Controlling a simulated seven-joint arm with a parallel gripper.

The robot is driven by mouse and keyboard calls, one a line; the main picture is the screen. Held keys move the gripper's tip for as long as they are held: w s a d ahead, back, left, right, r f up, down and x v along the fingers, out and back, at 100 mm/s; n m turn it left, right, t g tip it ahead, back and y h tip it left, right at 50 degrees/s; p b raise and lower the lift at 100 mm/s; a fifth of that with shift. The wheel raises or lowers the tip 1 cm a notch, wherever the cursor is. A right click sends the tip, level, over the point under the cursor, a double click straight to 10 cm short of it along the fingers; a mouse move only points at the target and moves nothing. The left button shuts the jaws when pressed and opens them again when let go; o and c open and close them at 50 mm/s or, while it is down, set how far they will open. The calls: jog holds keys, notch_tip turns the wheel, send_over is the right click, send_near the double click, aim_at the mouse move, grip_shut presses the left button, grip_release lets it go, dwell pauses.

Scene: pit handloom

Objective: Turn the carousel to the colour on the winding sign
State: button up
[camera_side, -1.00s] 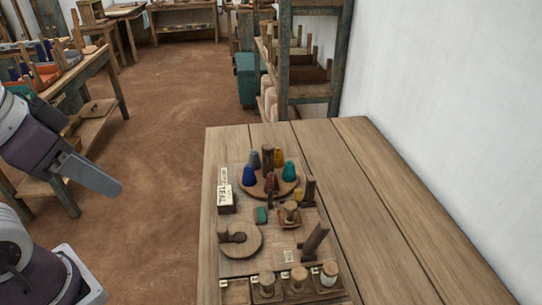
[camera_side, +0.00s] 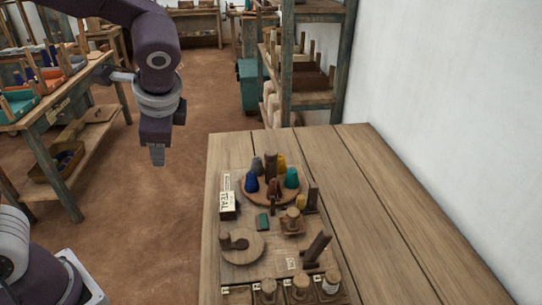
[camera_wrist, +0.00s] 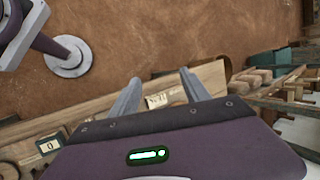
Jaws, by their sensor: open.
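In the side view the round wooden carousel (camera_side: 262,198) stands on the board at the table's far left part. It carries a blue cone (camera_side: 251,182), a grey cone (camera_side: 257,165), a yellow cone (camera_side: 281,163), a teal cone (camera_side: 291,178) and a dark red piece (camera_side: 274,186). A small teal block (camera_side: 263,222) lies in front. My gripper (camera_side: 157,155) hangs over the floor left of the table, apart from everything. In the wrist view its two fingers (camera_wrist: 160,88) are apart with nothing between them.
A wooden disc with a knob (camera_side: 242,246) sits nearer the front. Spools in a row of compartments (camera_side: 298,287) line the board's front edge, beside a tilted wooden post (camera_side: 317,249). The table's right side (camera_side: 380,215) is bare. A shelf (camera_side: 306,60) stands behind.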

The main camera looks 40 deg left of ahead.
jog(key=w+f+m+t+y, duration=0.1)
jog(key=w+f+m+y, duration=0.4)
jog(key=w, duration=0.6)
jog(key=m+t+y, duration=0.2)
jog(key=m+t, duration=0.8)
jog(key=m, duration=0.3)
send_near(271, 152)
jog(key=x, duration=0.3)
jog(key=shift+s+r, duration=0.1)
jog(key=shift+r, duration=0.05)
jog(key=shift+w+a+m, duration=0.15)
jog(key=shift+w+m, duration=0.15)
jog(key=x, duration=0.6)
jog(key=shift+w+a, duration=0.15)
jog(key=shift+c, duration=0.4)
grip_shut()
